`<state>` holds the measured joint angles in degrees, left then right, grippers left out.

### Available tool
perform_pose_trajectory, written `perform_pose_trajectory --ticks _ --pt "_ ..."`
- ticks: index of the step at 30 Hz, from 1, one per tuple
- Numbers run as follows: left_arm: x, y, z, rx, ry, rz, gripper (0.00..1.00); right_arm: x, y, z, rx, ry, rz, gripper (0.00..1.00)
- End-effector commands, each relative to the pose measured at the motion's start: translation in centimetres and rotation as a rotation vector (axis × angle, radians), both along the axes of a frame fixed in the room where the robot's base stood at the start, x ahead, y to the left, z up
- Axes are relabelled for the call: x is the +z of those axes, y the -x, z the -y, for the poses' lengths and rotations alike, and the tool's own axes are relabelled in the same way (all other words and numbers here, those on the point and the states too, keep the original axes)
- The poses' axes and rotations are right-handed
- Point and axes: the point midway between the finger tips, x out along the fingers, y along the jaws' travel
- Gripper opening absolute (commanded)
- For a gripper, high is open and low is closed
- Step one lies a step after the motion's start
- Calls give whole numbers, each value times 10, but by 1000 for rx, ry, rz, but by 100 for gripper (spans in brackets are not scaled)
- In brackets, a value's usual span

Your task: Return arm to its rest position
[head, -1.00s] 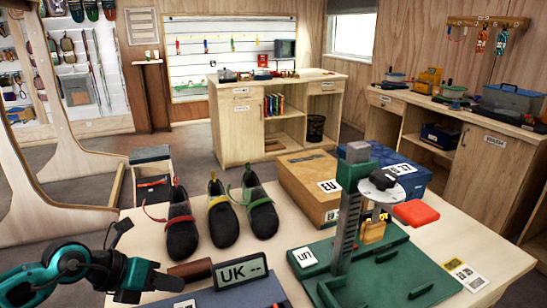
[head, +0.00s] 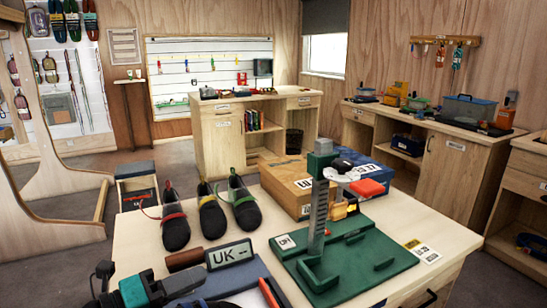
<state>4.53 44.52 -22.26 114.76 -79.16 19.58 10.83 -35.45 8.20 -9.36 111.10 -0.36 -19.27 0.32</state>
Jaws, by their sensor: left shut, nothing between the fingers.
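My left gripper (head: 178,285), teal and black, is low at the left of the head view, over the table's near edge. It is shut and empty, in front of the UK display (head: 230,254) and above a grey-blue flat item. Its arm is mostly cut off by the bottom edge. My right gripper is out of view.
The pale wooden table (head: 130,240) holds three dark shoes (head: 209,211), a green fixture (head: 350,262) with an upright column (head: 319,215), a cardboard box (head: 283,192) and a blue box (head: 358,168). Counters stand behind and right. Floor is open at left.

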Motion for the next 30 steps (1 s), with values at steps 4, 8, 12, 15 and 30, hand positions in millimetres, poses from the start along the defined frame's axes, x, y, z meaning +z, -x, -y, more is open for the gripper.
perform_pose_trajectory --ticks 4,8,12,15,30 --pt "34 -3 -12 245 411 -55 0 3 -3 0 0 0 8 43" --pt "33 -3 -47 509 713 -176 0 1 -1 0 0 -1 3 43" --pt "-2 12 -85 822 966 -381 0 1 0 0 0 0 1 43" --pt "-41 37 -104 1051 1094 -575 0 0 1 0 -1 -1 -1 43" --pt "-152 185 -81 1657 1160 -1386 0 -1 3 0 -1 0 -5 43"
